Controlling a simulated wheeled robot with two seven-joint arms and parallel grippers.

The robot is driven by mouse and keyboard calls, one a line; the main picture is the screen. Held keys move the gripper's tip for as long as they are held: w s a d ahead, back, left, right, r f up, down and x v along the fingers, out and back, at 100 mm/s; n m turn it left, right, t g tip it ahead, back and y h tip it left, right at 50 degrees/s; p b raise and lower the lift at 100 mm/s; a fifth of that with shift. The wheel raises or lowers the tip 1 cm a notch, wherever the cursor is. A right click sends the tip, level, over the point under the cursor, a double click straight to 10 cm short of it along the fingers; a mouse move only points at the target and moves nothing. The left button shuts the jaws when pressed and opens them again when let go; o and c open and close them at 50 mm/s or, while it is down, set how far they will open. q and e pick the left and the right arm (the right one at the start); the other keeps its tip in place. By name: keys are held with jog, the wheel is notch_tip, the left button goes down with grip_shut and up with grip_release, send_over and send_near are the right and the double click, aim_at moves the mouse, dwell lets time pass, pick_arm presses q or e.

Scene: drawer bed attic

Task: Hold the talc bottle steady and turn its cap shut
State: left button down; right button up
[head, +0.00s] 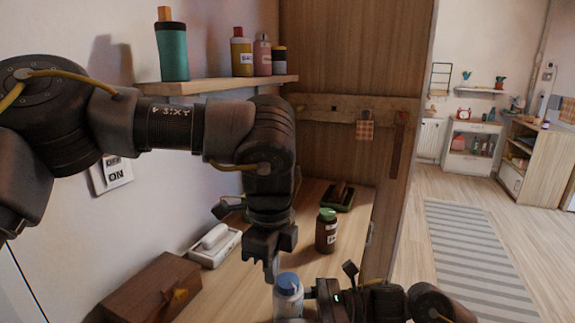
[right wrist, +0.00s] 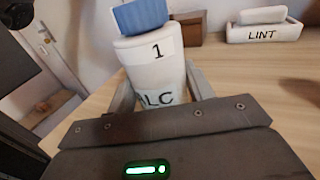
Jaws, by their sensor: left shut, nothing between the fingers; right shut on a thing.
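The talc bottle (head: 288,303) is white with a ribbed blue cap (head: 287,281) and stands upright at the front of the wooden desk. In the right wrist view the bottle (right wrist: 155,70) shows a "1" and the letters "LC", and its blue cap (right wrist: 140,14) sits on top. How tightly the cap sits cannot be told. My right gripper (right wrist: 160,95) is shut on the bottle's body, one finger on each side. My left gripper (head: 271,272) points down, shut and empty, just left of and close to the cap. Whether it touches the cap cannot be told.
A brown bottle with a green lid (head: 326,231) stands behind the talc bottle. A dark green tray (head: 343,196) is farther back. A white dish labelled LINT (head: 215,246) and a wooden box (head: 150,290) are at left. A shelf (head: 220,86) with several bottles hangs above.

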pick_arm(q)
jog(key=shift+w+d, duration=0.2)
jog(key=shift+w, duration=0.1)
jog(key=shift+a, duration=0.15)
jog(key=shift+w+a, duration=0.15)
jog(key=shift+a, duration=0.1)
jog(key=shift+r, duration=3)
pick_arm(e)
jog(key=o, duration=1.1)
jog(key=d, duration=1.2)
jog(key=shift+w, duration=0.2)
